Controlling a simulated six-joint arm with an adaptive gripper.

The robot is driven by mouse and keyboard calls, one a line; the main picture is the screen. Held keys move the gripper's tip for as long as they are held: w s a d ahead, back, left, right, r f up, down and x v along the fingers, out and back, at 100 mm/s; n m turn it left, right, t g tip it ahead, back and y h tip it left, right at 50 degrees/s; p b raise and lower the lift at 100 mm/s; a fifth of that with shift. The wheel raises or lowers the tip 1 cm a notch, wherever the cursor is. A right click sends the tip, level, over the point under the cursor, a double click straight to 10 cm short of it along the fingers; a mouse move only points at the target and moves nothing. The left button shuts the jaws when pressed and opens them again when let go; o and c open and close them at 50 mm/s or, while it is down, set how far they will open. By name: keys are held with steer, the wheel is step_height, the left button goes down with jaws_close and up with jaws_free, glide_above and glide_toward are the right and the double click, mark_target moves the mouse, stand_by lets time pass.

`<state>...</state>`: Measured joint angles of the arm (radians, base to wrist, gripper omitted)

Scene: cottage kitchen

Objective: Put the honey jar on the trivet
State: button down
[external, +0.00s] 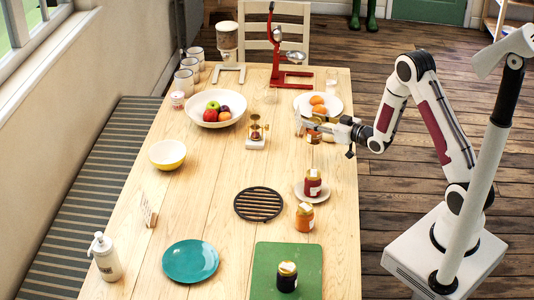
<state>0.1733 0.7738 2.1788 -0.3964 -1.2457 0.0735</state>
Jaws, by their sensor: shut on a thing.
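My gripper (318,124) is over the right side of the table, shut on a small glass jar (314,137) that shows just below its fingers. The fingers hide the top of this jar; its contents look amber to reddish. Its label is too small to read, so I cannot tell for sure that it is the honey jar. A round, dark slatted trivet (259,204) lies bare on the table, nearer the camera and left of the gripper. An amber-orange jar (305,218) with a pale label stands right of the trivet.
A red jar (312,183) stands on a saucer (325,197). A dark jar (287,277) stands on a green board (263,256). A plate of orange fruit (334,105) is just behind the gripper. A small brass-topped stand (256,142) is left of it.

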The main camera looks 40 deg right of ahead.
steer(key=s+a+n+g+y, duration=0.2)
steer(key=a+n+y, duration=0.1)
steer(key=a, duration=0.7)
steer(key=s+a+r+n+g+y, duration=0.1)
steer(key=s+a+n+g+y, duration=0.1)
steer(key=a, duration=0.8)
steer(key=s+a+r+n+g+y, duration=0.1)
steer(key=s+a+n+g+y, duration=0.1)
steer(key=a, duration=0.8)
steer(key=n+g+y, duration=0.1)
steer(key=n+y, duration=0.1)
steer(key=y, duration=0.1)
steer(key=shift+a, duration=0.3)
step_height(320, 180, down, 6)
steer(key=shift+y, duration=0.3)
steer(key=shift+f, duration=1.85)
steer(key=shift+f, duration=0.1)
steer(key=c, duration=1.4)
jaws_free()
steer(key=shift+f, duration=0.1)
steer(key=shift+c, duration=0.2)
